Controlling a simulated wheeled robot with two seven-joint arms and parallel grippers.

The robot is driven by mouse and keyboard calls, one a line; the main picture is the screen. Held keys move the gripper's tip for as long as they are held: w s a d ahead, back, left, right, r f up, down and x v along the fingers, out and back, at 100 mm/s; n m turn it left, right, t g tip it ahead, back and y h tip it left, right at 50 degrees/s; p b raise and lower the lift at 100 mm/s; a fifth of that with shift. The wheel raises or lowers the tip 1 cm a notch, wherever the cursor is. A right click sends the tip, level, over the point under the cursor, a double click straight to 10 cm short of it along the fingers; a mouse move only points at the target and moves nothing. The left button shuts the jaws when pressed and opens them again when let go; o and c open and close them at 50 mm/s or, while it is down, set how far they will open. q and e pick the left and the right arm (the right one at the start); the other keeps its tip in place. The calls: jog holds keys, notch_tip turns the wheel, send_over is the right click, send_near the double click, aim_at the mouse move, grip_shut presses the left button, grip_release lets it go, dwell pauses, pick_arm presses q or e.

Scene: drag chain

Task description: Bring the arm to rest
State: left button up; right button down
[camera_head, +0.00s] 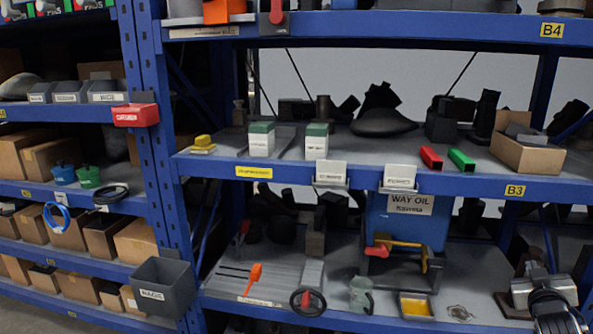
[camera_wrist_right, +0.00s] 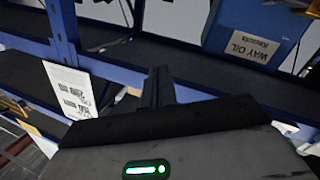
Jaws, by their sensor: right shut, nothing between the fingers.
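My right gripper (camera_head: 532,278) is at the lower right of the head view, in front of the shelving's lower bay. In the right wrist view, its dark fingers (camera_wrist_right: 158,88) are together, with nothing held between them. The grey gripper body with a lit green strip fills the bottom of that view. My left gripper is not in the head view.
Blue shelving (camera_head: 400,184) spans the view. A cardboard box (camera_head: 527,152) sits above. A white label card (camera_wrist_right: 72,92) shows in the wrist view.

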jog(key=s+d+r+n+h, duration=0.1)
jog(key=s+d+r+h, duration=0.15)
jog(key=d+r, duration=0.7)
jog(key=s+a+f+n+g+y, duration=0.1)
jog(key=s+a+f+n+y, duration=0.35)
jog(key=a+f, duration=0.8)
jog(key=s+a+f+n+g+y, duration=0.2)
jog(key=s+a+f+y, duration=0.3)
jog(key=s+a+f, duration=0.6)
jog(key=s+a+f+n+g+y, duration=0.1)
jog(key=s+a+f+g+y, duration=0.15)
jog(key=s+a, duration=0.45)
jog(key=s+a+f+g+y, duration=0.1)
jog(key=s+a+f, duration=0.4)
jog(key=a, duration=0.4)
jog(key=a+r+m+t, duration=0.1)
jog(key=a+m, duration=0.4)
jog(key=a, duration=0.5)
